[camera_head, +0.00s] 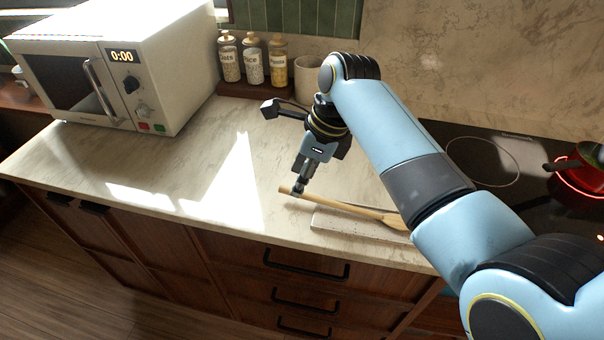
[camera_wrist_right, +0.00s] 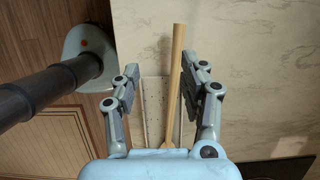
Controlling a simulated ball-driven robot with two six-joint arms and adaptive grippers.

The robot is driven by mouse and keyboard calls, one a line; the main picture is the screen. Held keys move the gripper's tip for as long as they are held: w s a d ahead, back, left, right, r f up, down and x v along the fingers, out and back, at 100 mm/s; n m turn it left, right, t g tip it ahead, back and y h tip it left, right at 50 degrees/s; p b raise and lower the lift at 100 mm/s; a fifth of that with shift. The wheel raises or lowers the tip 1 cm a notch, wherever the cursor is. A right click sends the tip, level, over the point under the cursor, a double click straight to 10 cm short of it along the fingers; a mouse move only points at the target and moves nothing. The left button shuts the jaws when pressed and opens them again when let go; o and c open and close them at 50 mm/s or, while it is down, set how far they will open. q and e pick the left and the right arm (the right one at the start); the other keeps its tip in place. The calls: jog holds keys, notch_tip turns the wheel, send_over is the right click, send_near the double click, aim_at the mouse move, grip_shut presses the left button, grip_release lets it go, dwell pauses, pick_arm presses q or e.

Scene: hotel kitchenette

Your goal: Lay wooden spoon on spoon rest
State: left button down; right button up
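The wooden spoon (camera_head: 345,206) lies along the pale speckled spoon rest (camera_head: 350,226) on the counter, its bowl at the right end and its handle reaching past the left end. Whether the spoon touches the rest everywhere is hard to tell. My right gripper (camera_head: 298,190) is low over the handle's left part. In the right wrist view its fingers (camera_wrist_right: 158,90) are spread, with the spoon handle (camera_wrist_right: 176,70) between them, nearer the right finger. The spoon rest (camera_wrist_right: 153,100) shows beneath. The spoon's bowl is hidden there by the gripper body. My left gripper is out of view.
A white microwave (camera_head: 130,65) stands at the back left. Several labelled jars (camera_head: 253,62) and a beige cup (camera_head: 308,80) stand at the back. A cooktop (camera_head: 485,160) with a red pot (camera_head: 582,170) is at the right. The counter's left middle (camera_head: 180,165) is clear.

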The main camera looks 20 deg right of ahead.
jog(key=v, duration=1.2)
